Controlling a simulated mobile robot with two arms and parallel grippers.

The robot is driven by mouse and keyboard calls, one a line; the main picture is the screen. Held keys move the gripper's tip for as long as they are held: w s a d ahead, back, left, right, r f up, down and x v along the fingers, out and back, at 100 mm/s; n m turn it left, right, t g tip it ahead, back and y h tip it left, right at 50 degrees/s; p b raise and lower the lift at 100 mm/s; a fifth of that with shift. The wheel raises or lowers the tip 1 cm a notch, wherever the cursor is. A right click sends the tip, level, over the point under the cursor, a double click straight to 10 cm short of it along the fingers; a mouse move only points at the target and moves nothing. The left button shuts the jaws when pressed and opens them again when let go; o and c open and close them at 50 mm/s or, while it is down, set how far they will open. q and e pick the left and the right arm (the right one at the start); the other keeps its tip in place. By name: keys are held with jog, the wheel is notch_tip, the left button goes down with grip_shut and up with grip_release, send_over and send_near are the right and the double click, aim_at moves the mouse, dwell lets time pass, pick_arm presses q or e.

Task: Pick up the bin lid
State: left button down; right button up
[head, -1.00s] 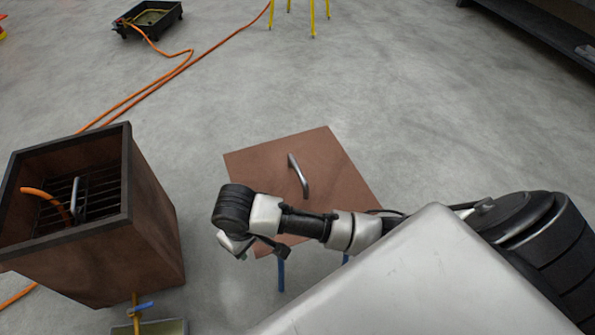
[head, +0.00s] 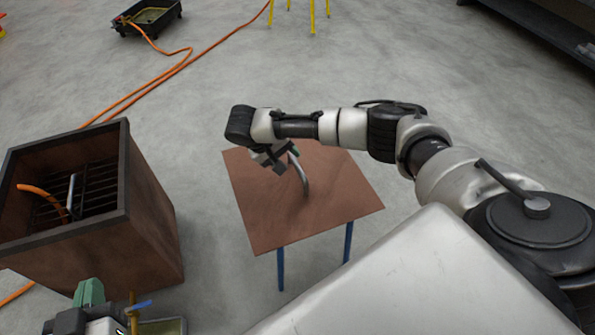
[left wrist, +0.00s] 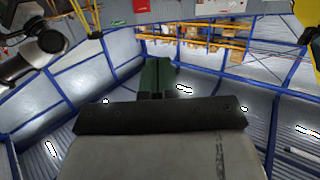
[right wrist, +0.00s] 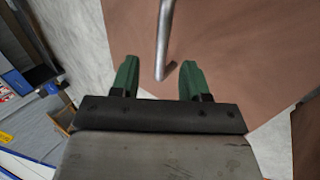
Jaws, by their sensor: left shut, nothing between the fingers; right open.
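The bin lid (head: 330,195) is a flat brown square plate with a curved silver bar handle (head: 304,178). It rests on a stand with blue legs (head: 281,268). My right gripper (head: 286,160) is open over the lid beside the handle's far end. In the right wrist view, the handle (right wrist: 163,45) runs down between the lines of the two green fingers (right wrist: 158,78), beyond their tips; contact cannot be told. My left gripper (head: 90,292) is low at the left, in front of the bin, empty; its green fingers (left wrist: 157,76) are together in the left wrist view.
The open brown bin (head: 150,215) stands left, with a dark grate, a silver bar and an orange hose end inside. An orange hose (head: 150,82) crosses the floor to a black tray (head: 150,18). Yellow legs (head: 311,15) stand at the back. Floor right of the lid is clear.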

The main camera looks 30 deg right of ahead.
aim_at(296, 163)
jog(key=shift+x, duration=0.8)
jog(key=b+x, duration=0.2)
jog(key=x, duration=0.2)
jog(key=shift+a+f+b, duration=0.1)
jog(key=shift+b, duration=0.2)
jog(key=shift+f, duration=0.25)
pick_arm(q)
notch_tip(296, 163, up, 9)
jog(key=s+d+t+h, duration=0.1)
jog(key=t+h, duration=0.1)
jog(key=t, duration=0.6)
jog(key=shift+d+f+h, duration=0.15)
jog(key=shift+d+h, duration=0.05)
jog(key=shift+h, duration=0.2)
pick_arm(e)
grip_shut()
jog(key=shift+r, duration=0.15)
